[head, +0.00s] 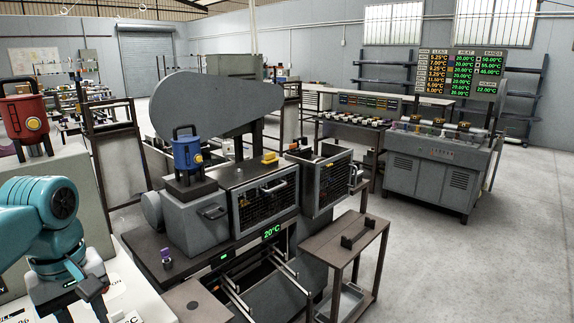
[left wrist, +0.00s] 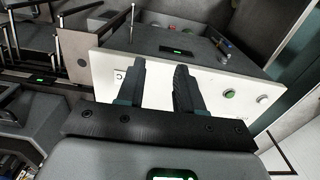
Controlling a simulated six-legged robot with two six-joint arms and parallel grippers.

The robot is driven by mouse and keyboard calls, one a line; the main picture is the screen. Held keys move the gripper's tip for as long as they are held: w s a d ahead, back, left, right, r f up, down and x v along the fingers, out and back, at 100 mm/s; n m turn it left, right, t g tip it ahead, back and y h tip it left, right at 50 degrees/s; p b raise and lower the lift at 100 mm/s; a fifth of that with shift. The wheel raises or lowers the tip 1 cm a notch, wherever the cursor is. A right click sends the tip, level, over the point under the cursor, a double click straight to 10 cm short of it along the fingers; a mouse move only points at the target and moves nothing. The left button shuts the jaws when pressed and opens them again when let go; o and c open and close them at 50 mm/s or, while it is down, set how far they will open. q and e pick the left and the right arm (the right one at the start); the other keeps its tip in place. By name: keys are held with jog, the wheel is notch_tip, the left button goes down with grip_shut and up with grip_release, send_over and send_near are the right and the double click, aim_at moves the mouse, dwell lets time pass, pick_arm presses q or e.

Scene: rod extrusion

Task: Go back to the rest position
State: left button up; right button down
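My left arm comes in from the left of the head view, teal, with its left gripper (head: 84,290) low at the left over a white panel with dark lettering. In the left wrist view the two dark fingers of this gripper (left wrist: 161,66) stand apart with a clear gap, so it is open and empty. Behind the fingers is the white panel (left wrist: 215,92) with round green and grey buttons. Whether the fingers touch the panel cannot be told. My right gripper is in neither view.
A grey machine (head: 185,222) with a 20°C display, mesh doors and a blue canister (head: 187,150) stands right of my left arm. A red canister (head: 25,118) is at the left. A small brown table (head: 340,252) stands in front. The floor (head: 490,265) at the right is clear.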

pick_arm(q)
jog(key=w+d+f+m+h, duration=0.15)
jog(key=d+f, duration=0.25)
jog(key=f, duration=0.6)
jog(key=w+d+f+m, duration=0.1)
jog(key=d+f+m, duration=0.1)
jog(key=d+f, duration=0.5)
jog(key=w+d+f+m+h, duration=0.1)
jog(key=d+f+m, duration=0.1)
jog(key=f, duration=1)
jog(key=s+d+f+m, duration=0.1)
jog(key=s+d+f, duration=0.3)
jog(key=s+f, duration=0.4)
jog(key=s+d+f+m+h, duration=0.1)
jog(key=s+d+f+m, duration=0.1)
jog(key=s+d+f, duration=0.3)
jog(key=s+f, duration=0.3)
jog(key=shift+s+f, duration=0.15)
jog(key=shift+s, duration=0.1)
jog(key=shift+d+h, duration=0.1)
jog(key=shift+h, duration=0.15)
